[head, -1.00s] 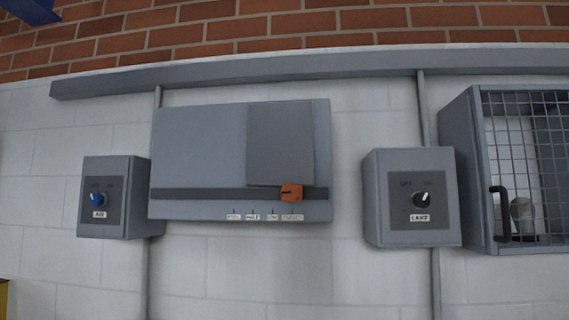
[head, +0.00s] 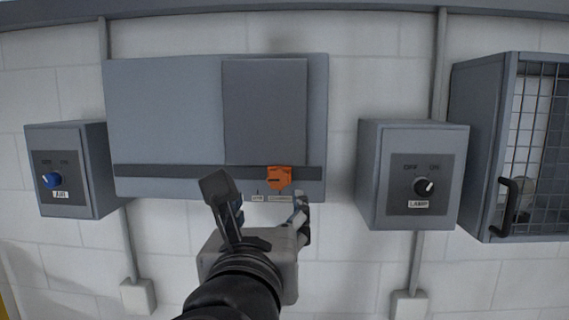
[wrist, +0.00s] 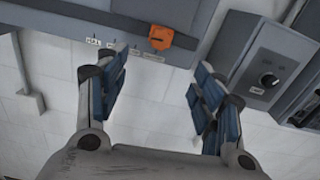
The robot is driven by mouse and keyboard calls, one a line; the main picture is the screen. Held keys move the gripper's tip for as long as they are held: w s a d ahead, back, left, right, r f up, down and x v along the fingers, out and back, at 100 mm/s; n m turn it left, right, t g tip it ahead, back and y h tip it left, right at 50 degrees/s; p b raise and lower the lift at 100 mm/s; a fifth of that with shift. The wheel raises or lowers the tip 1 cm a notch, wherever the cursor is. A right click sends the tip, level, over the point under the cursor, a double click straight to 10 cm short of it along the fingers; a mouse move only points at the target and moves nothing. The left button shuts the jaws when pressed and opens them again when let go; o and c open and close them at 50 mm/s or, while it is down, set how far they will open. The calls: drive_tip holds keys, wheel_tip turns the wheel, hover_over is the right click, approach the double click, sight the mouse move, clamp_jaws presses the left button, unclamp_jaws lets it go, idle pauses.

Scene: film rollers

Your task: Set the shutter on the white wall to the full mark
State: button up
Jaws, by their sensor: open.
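The shutter unit (head: 165,115) is a grey box on the white wall with a darker sliding panel (head: 265,110) at its right. An orange handle (head: 279,178) sits near the right end of the dark slot, above the rightmost mark, which seems to read closed. It also shows in the wrist view (wrist: 160,37). The full mark (wrist: 93,42) is the leftmost label in the wrist view; my finger hides it in the head view. My gripper (head: 261,198) is open and empty, in front of and below the handle, apart from it. Its fingers spread either side in the wrist view (wrist: 160,72).
An air switch box (head: 70,170) is at the left and a lamp switch box (head: 412,175) at the right. A mesh-fronted cabinet (head: 480,150) with a black handle stands further right. The wall below the shutter unit is clear apart from conduits and small boxes.

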sight(278, 180)
drive_tip(key=w+p, duration=0.1)
drive_tip(key=w, duration=1)
drive_tip(key=w+p, duration=0.1)
drive_tip(key=w, duration=0.5)
drive_tip(key=shift+d+p, duration=0.35)
drive_tip(key=shift+d, duration=0.05)
drive_tip(key=shift+c, duration=0.6)
